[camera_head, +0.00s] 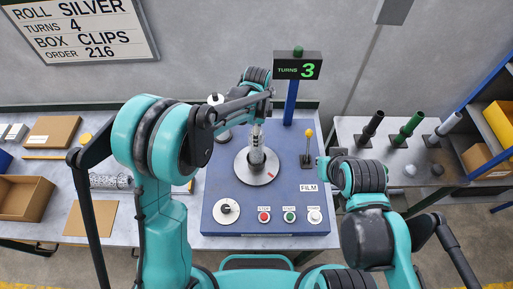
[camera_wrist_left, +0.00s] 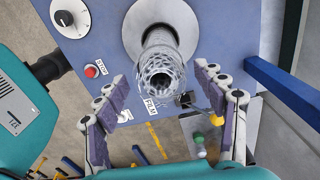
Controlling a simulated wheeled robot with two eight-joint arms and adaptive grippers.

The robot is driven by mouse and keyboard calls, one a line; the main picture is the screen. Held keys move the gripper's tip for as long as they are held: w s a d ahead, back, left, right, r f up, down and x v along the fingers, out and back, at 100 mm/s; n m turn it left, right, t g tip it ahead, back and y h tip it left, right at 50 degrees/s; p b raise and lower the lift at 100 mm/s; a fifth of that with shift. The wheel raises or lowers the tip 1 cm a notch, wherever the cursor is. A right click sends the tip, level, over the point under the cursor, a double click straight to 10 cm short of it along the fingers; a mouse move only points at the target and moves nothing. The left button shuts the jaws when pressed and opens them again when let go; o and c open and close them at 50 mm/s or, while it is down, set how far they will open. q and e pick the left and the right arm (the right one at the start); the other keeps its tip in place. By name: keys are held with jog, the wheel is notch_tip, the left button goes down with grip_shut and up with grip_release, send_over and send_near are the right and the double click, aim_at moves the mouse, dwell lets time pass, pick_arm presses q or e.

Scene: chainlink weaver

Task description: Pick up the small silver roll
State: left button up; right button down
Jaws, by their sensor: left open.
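A silver chain-link mesh roll (camera_wrist_left: 162,72) stands upright on a round grey disc on the blue machine. It also shows in the head view (camera_head: 257,152), narrow and grey. My left gripper (camera_wrist_left: 161,80) is open, with one finger on each side of the roll and visible gaps between. In the head view my left arm reaches over the machine from the left, and the gripper is hard to make out above the roll. My right gripper (camera_head: 327,175) is folded to the right of the machine; its fingers are not clear.
The blue machine (camera_head: 213,190) carries a knob, buttons, a yellow-tipped lever (camera_head: 308,140) and a display (camera_head: 298,69) reading TURNS 3. Another mesh roll (camera_head: 110,181) lies on the left table near cardboard boxes. Black, green and grey tubes (camera_head: 406,130) stand tilted on the right table.

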pick_arm(q)
notch_tip(320, 180, down, 4)
jog(key=shift+w+r, duration=0.1)
jog(key=shift+r, duration=0.15)
jog(key=shift+c, duration=0.3)
grip_shut()
